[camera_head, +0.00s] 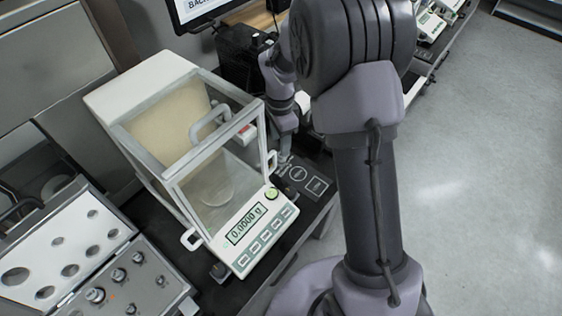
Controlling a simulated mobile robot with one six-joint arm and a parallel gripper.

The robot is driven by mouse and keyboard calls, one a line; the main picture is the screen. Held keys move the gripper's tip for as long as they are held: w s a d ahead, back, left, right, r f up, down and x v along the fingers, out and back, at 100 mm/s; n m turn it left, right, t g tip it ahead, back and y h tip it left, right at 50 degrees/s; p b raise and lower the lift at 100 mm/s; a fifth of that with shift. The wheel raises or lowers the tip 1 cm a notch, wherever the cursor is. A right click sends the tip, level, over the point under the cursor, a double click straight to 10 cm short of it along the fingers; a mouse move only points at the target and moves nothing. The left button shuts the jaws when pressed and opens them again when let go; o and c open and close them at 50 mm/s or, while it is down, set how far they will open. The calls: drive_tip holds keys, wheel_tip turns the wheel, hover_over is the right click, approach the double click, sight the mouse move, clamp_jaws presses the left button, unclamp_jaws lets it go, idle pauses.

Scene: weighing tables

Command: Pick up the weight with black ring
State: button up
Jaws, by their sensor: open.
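An open weight case (165,262) lies at the lower left, with several small metal weights in its grey insert. One of them (95,294) is larger and shows at the left of the row. The weights are too small for me to tell which one has a black ring. My gripper (285,160) is open, to the right of the glass balance and far from the case. It is small and partly dark here, and I see nothing held in it.
The glass-sided balance (262,222) reads 0.0000 g and stands between the case and my gripper. A dark table (300,212) carries it. A monitor (190,12) stands behind. Open floor (480,200) lies at the right, and more balances (430,24) stand at the top right.

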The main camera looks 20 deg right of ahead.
sight(281, 159)
wheel_tip(281, 159, down, 6)
drive_tip(key=b, duration=0.3)
drive_tip(key=shift+s+d, duration=0.1)
drive_tip(key=shift+d, duration=0.05)
drive_tip(key=shift+r, duration=0.25)
drive_tip(key=shift+c, duration=0.5)
clamp_jaws()
